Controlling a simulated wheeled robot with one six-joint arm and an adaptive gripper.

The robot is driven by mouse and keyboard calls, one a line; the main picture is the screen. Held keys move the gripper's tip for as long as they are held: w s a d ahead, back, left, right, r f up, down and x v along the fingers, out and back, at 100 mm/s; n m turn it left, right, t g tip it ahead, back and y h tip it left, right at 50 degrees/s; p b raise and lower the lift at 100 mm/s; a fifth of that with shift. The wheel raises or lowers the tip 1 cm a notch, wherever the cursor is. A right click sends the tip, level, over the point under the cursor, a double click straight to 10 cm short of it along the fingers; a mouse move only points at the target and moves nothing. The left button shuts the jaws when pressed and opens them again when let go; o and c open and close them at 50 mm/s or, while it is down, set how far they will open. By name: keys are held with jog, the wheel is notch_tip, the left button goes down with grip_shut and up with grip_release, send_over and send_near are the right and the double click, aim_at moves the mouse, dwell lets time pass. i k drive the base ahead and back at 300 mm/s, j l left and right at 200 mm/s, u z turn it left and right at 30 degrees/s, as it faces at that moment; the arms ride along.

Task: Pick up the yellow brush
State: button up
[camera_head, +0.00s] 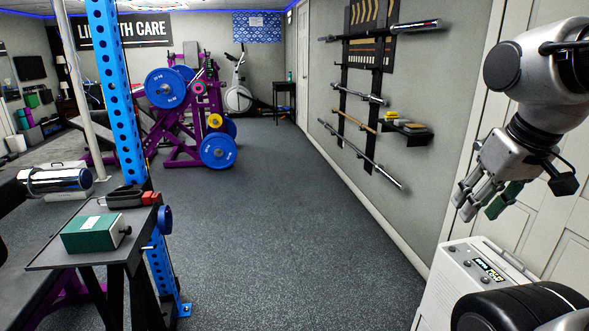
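A small yellow item (391,115) rests on a dark shelf (419,139) on the right wall, beside the bar rack. It is too small to tell for sure whether it is the yellow brush. A second, flatter yellowish item (412,126) lies close to it on the same shelf. My gripper (478,206) hangs at the right of the view, pointing down and left, well apart from the shelf in the picture. A dark green piece (506,199) shows at its fingers; I cannot tell whether it is held or lies behind. The finger gap is unclear.
A white appliance (466,285) with a display stands below my gripper. A black table (70,247) with a green box (95,232) is at left, by a blue rack post (116,90). Barbells (368,158) hang on the wall. The middle floor is clear.

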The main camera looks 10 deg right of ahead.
aim_at(391, 115)
jog(key=i, duration=0.65)
jog(key=i+z, duration=0.15)
jog(key=i, duration=0.55)
jog(key=i+j, duration=0.2)
jog(key=i, duration=0.45)
jog(key=i+j+z, duration=0.15)
jog(key=i+z, duration=0.25)
jog(key=i+j+z, duration=0.35)
jog(key=i, duration=0.2)
jog(key=i+j+z, duration=0.4)
jog(key=i+l, duration=0.05)
